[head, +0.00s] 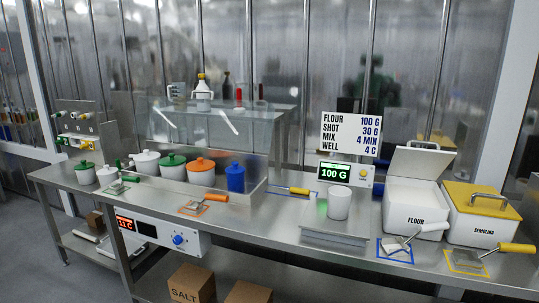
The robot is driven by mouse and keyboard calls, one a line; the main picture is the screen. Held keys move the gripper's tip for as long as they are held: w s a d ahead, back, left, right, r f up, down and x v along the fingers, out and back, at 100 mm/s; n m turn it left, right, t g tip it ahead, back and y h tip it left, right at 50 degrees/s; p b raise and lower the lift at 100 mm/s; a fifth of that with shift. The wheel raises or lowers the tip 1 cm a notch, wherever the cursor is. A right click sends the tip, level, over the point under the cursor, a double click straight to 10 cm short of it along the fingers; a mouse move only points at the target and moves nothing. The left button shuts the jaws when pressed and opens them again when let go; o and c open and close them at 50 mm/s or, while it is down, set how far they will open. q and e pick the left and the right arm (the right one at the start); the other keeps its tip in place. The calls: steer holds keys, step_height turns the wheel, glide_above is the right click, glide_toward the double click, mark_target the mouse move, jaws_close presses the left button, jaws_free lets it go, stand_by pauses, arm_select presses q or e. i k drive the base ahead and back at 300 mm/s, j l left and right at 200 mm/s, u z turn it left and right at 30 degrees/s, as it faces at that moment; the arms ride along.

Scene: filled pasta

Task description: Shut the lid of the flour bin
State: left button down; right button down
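The flour bin (408,213) is a white box labelled FLOUR, standing on the right part of the steel bench. Its white lid (419,162) is open and stands raised at the back of the bin, with a handle at its top edge. The bin's top is uncovered below the lid. Neither of my grippers shows in the head view.
The semolina bin (481,223) with a yellow closed lid stands close on the right. A white-handled scoop (404,243) lies in front of the flour bin on a blue-outlined mat. A white cup (339,204) stands on the scale at left, below a sign (349,134).

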mark_target(409, 162)
steer(key=i+l, duration=0.1)
steer(key=l, duration=0.35)
steer(key=l+z, duration=0.1)
steer(key=l, duration=0.35)
steer(key=i+l, duration=0.15)
steer(key=l, duration=0.3)
